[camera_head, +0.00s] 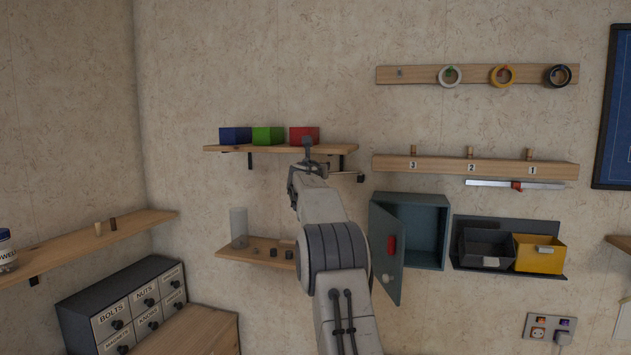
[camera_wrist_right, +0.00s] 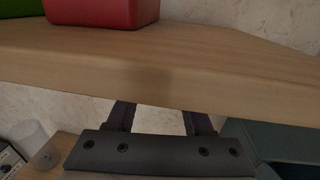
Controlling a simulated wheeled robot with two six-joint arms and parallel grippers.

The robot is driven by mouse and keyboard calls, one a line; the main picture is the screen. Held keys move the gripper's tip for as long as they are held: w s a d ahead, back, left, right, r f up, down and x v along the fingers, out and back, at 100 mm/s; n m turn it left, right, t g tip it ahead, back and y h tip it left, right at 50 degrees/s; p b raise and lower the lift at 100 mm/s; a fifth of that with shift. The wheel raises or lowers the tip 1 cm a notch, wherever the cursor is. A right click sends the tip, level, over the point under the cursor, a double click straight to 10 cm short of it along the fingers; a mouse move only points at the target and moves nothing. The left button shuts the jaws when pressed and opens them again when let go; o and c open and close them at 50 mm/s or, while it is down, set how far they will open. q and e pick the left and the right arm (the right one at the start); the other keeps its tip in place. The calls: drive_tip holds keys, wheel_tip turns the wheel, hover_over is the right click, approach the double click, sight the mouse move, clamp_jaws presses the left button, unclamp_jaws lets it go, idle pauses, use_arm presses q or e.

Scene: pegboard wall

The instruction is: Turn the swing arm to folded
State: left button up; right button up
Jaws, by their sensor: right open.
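A thin pale rod with a dark block (camera_head: 361,177) at its right end sticks out under the right end of the upper shelf. It may be the swing arm, but its other end is hidden behind my right gripper, so I cannot tell how it is turned. My right gripper (camera_head: 307,168) is at the front edge of that shelf, seen from behind. In the right wrist view its two dark fingers (camera_wrist_right: 158,115) are apart below the shelf board, with nothing visible between them. My left gripper is not in view.
The upper shelf (camera_head: 225,149) holds blue, green and red boxes (camera_head: 304,135). A lower shelf (camera_head: 232,257) holds a clear cylinder (camera_head: 238,228). To the right hangs a cabinet (camera_head: 425,215) with its door (camera_head: 385,250) open, then a bin rack (camera_head: 510,275).

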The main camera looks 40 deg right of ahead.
drive_tip(key=b+v, duration=0.4)
drive_tip(key=v, duration=0.3)
